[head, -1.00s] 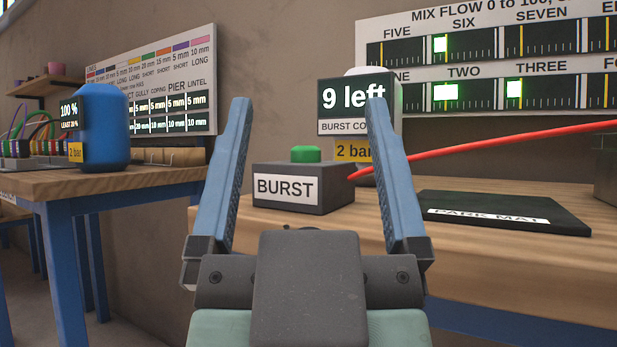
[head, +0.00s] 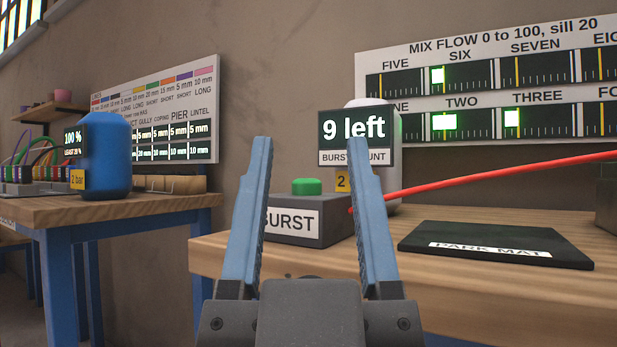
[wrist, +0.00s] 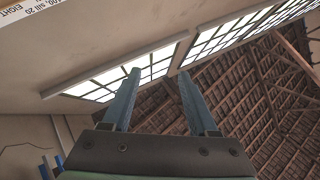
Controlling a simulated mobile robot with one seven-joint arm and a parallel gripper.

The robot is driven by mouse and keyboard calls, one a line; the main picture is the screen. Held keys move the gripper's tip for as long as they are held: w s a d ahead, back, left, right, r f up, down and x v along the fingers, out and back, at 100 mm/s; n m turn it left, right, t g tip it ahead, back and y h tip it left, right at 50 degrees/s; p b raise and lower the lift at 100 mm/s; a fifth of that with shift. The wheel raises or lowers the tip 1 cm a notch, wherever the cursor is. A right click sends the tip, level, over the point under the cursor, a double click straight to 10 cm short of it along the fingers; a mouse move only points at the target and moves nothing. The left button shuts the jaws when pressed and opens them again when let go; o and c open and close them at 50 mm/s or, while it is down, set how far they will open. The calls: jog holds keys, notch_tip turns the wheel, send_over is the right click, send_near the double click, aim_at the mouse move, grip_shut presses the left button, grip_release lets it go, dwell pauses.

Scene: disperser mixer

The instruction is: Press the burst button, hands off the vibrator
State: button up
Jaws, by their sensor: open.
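The burst button is a green cap (head: 306,187) on a dark grey box with a white BURST label (head: 291,223), on the wooden bench in the head view. My gripper (head: 307,145) is open, its two blue fingers apart and empty. The fingers stand in front of the box in the picture, and the left one covers part of the label. The green cap shows between them, and I see no contact with it. The wrist view shows the open fingers (wrist: 160,80) against windows and roof. No part is labelled as the vibrator.
A counter (head: 354,128) reads "9 left" behind the box. A red hose (head: 480,175) runs right from the box. A black park mat (head: 495,245) lies bare on the bench. A blue tank (head: 107,150) stands on the left table. A mix flow panel (head: 470,90) hangs behind.

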grip_shut()
dwell(1.4)
